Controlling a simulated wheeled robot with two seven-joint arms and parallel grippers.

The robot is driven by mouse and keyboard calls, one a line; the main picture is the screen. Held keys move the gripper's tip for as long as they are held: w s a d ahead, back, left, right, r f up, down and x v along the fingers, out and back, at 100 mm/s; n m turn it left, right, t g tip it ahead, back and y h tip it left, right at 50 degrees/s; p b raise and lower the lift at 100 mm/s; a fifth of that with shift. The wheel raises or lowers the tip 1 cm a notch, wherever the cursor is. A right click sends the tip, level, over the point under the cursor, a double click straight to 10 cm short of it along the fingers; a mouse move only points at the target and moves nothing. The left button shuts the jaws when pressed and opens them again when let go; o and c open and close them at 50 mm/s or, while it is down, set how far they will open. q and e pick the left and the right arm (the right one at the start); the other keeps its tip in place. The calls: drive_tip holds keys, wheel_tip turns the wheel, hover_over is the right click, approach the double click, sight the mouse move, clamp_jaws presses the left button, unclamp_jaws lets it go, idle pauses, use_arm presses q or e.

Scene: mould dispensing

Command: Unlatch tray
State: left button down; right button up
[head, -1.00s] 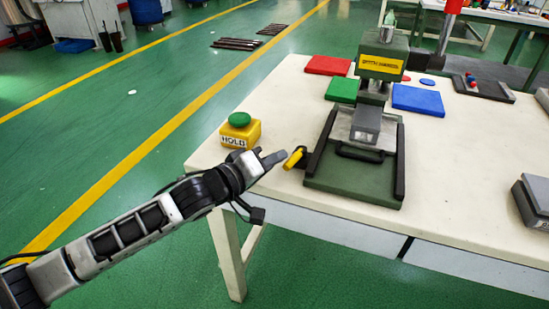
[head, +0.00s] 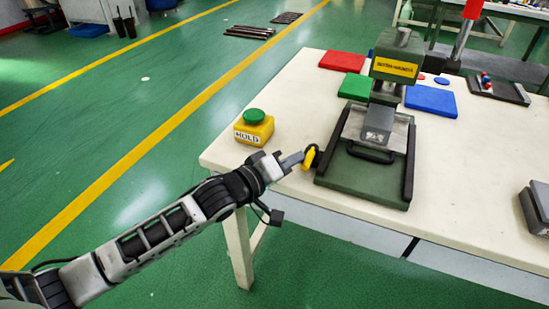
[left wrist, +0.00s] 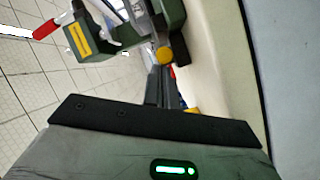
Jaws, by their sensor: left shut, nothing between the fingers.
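The tray (head: 363,176) is a dark green plate with black side rails and a black front handle, in the base of a green press on the table. A small yellow latch lever (head: 310,158) stands at the tray's left side, tilted but fairly steep. My left gripper (head: 299,158) is shut and empty, its fingertips at the lever's left side, seemingly touching it. In the left wrist view the shut fingers (left wrist: 156,88) point toward a yellow round part (left wrist: 164,54), probably the lever's end. My right gripper is not in view.
A yellow box with a green button (head: 254,127) stands left of the press. Red (head: 343,62), green (head: 356,87) and blue (head: 431,100) plates lie around the press. A grey block (head: 536,205) sits at the right edge. The table front is clear.

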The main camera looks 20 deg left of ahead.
use_arm(q)
drive_tip(key=a+r+p, duration=0.2)
drive_tip(key=a+p, duration=0.1)
drive_tip(key=shift+r, duration=0.4)
drive_tip(key=shift+s+a+f, duration=0.15)
drive_tip(key=shift+s+f, duration=0.05)
drive_tip(key=shift+s, duration=0.3)
drive_tip(key=shift+s+a+f, duration=0.15)
drive_tip(key=shift+s+f, duration=0.05)
drive_tip(key=shift+s, duration=0.3)
drive_tip(key=s+d+v, duration=0.1)
drive_tip(key=v, duration=0.6)
drive_tip(key=s+d+f+m+g+y, duration=0.2)
drive_tip(key=s+d+f+m, duration=0.1)
drive_tip(key=s+f, duration=0.3)
drive_tip(key=s+d+f+m+g+y, duration=0.2)
drive_tip(key=s+f+m, duration=0.3)
drive_tip(key=f, duration=0.4)
drive_tip(key=shift+s+d+f+m, duration=0.35)
drive_tip(key=shift+s+d, duration=0.25)
drive_tip(key=shift+s, duration=0.15)
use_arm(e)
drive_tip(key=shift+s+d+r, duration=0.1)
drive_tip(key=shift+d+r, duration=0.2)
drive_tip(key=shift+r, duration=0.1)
